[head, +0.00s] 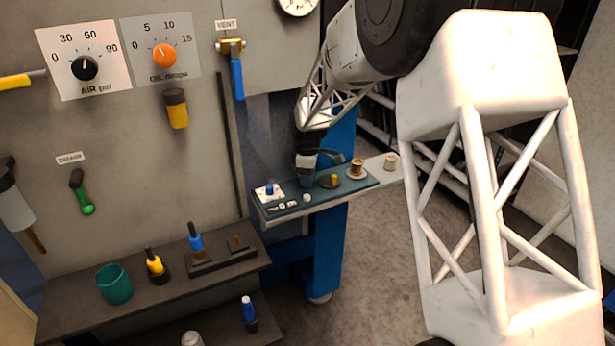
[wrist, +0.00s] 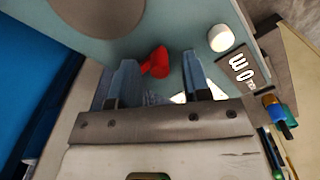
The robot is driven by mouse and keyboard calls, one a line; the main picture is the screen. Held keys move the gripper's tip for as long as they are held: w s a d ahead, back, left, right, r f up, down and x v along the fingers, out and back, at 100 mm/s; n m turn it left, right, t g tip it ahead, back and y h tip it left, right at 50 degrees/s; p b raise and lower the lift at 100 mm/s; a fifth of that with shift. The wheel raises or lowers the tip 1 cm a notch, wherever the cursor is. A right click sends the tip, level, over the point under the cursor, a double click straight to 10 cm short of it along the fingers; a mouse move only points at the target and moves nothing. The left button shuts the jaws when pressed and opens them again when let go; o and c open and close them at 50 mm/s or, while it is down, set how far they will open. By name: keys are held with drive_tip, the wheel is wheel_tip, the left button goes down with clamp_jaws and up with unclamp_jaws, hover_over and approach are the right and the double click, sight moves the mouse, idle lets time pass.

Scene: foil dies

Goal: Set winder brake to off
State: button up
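My gripper (wrist: 159,66) is open over the teal winder panel (head: 290,209). In the wrist view a small red lever (wrist: 156,62) shows in the gap between the two fingertips, apart from both as far as I can see. I take it for the winder brake, but no label naming it is readable. In the head view my gripper (head: 306,179) hides the red lever. The teal panel also fills the top of the wrist view (wrist: 185,25).
A white knob (wrist: 221,38) sits right of the right finger, beside a dark label (wrist: 241,68). A blue knob on a white plate (head: 269,190) is at the panel's left end. Spools (head: 356,168) stand to the right. A shelf (head: 215,265) with tools is lower left.

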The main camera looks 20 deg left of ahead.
clamp_jaws()
drive_tip(key=shift+s+a+m, duration=0.15)
drive_tip(key=shift+a+m, duration=0.05)
drive_tip(key=shift+m, duration=0.4)
drive_tip(key=shift+s+a+m, duration=0.1)
drive_tip(key=shift+a+m, duration=0.05)
drive_tip(key=shift+m, duration=0.45)
drive_tip(key=m, duration=0.2)
drive_tip(key=a+m, duration=0.1)
drive_tip(key=shift+s+a, duration=0.1)
drive_tip(key=shift+s, duration=0.15)
drive_tip(key=m, duration=0.2)
drive_tip(key=a+m, duration=0.1)
drive_tip(key=shift+a+m, duration=0.1)
drive_tip(key=shift+m, duration=0.3)
drive_tip(key=shift+a+m, duration=0.25)
drive_tip(key=shift+m, duration=0.45)
drive_tip(key=shift+a+m, duration=0.25)
drive_tip(key=shift+m, duration=0.45)
